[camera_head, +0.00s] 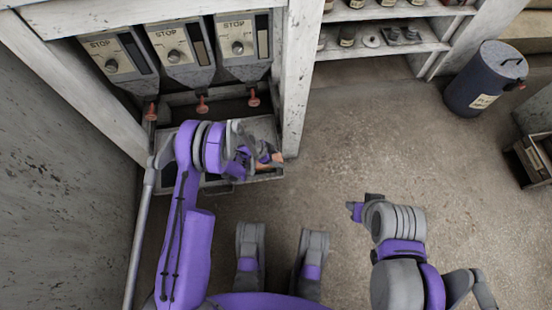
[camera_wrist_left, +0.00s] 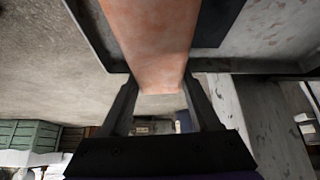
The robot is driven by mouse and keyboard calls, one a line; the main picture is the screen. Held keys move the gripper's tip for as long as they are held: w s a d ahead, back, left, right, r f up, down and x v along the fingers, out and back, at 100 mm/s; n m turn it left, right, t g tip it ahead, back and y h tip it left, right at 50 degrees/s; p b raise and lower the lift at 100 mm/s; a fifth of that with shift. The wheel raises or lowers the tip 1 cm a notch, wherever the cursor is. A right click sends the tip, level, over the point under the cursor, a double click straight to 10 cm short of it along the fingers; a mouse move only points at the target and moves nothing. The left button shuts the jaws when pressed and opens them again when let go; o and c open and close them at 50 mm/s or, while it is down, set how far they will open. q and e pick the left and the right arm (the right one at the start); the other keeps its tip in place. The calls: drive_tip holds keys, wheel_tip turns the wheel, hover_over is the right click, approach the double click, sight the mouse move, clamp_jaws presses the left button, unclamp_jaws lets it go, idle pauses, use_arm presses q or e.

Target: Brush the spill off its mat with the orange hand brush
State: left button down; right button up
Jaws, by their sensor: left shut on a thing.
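My left gripper (camera_head: 258,158) reaches over the counter below the dispensers. It is shut on the orange hand brush (camera_head: 275,159), of which only a small end shows beside the fingers. In the left wrist view the brush (camera_wrist_left: 152,42) is a broad, mottled orange-pink piece between the two dark fingers (camera_wrist_left: 163,100). The mat and the spill cannot be made out for certain; my arm hides much of the counter. My right gripper (camera_head: 358,210) is over the floor, away from the counter, and its jaws are not clear.
Several dispensers marked STOP (camera_head: 180,55) with red-tipped spouts hang above the counter (camera_head: 262,176). A white post (camera_head: 294,80) stands at its right. Shelves (camera_head: 385,50) with jars are farther right. A dark blue bin (camera_head: 485,80) stands on the floor. The middle floor is clear.

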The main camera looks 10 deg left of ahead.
use_arm(q)
drive_tip(key=shift+s+a+r, duration=0.1)
drive_tip(key=shift+s, duration=0.4)
drive_tip(key=shift+s+a, duration=0.2)
drive_tip(key=shift+a, duration=0.45)
drive_tip(key=shift+a+f, duration=0.1)
drive_tip(key=shift+f, duration=0.1)
drive_tip(key=shift+w+d+r, duration=0.1)
drive_tip(key=shift+w+d, duration=0.15)
drive_tip(key=shift+d, duration=0.4)
drive_tip(key=shift+w+d+r, duration=0.1)
drive_tip(key=shift+w+d, duration=0.15)
drive_tip(key=shift+d, duration=0.45)
drive_tip(key=shift+w+d+r, duration=0.1)
drive_tip(key=shift+w+d, duration=0.15)
drive_tip(key=shift+d, duration=0.4)
drive_tip(key=shift+f, duration=0.1)
drive_tip(key=shift+p+v, duration=0.35)
drive_tip(key=shift+v, duration=0.6)
drive_tip(key=shift+s+a+f, duration=0.15)
drive_tip(key=shift+s+a, duration=0.05)
drive_tip(key=shift+a, duration=0.05)
